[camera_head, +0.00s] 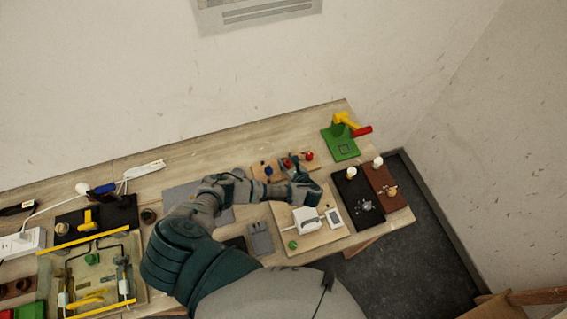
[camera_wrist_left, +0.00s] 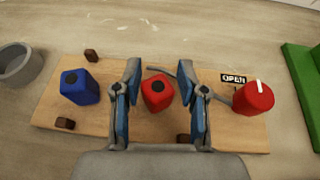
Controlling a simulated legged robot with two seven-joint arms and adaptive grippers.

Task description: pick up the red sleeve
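The red sleeve (camera_wrist_left: 158,92), with a dark round hole in its top, stands on a wooden board (camera_wrist_left: 215,125) in the left wrist view. My left gripper (camera_wrist_left: 159,75) is open, with one blue-padded finger on each side of the red sleeve and a gap visible on both sides. In the head view the red sleeve (camera_head: 287,163) is small and partly hidden by my left gripper (camera_head: 295,167). A similar blue sleeve (camera_wrist_left: 79,86) stands to its left on the same board. My right gripper is not in view.
A red knob (camera_wrist_left: 254,97) beside an "OPEN" label (camera_wrist_left: 233,79) sits right of the gripper. A grey cup (camera_wrist_left: 17,65) stands at the left. A green stand (camera_head: 341,143) with a yellow and red lever is at the back right. Boards with parts lie nearer.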

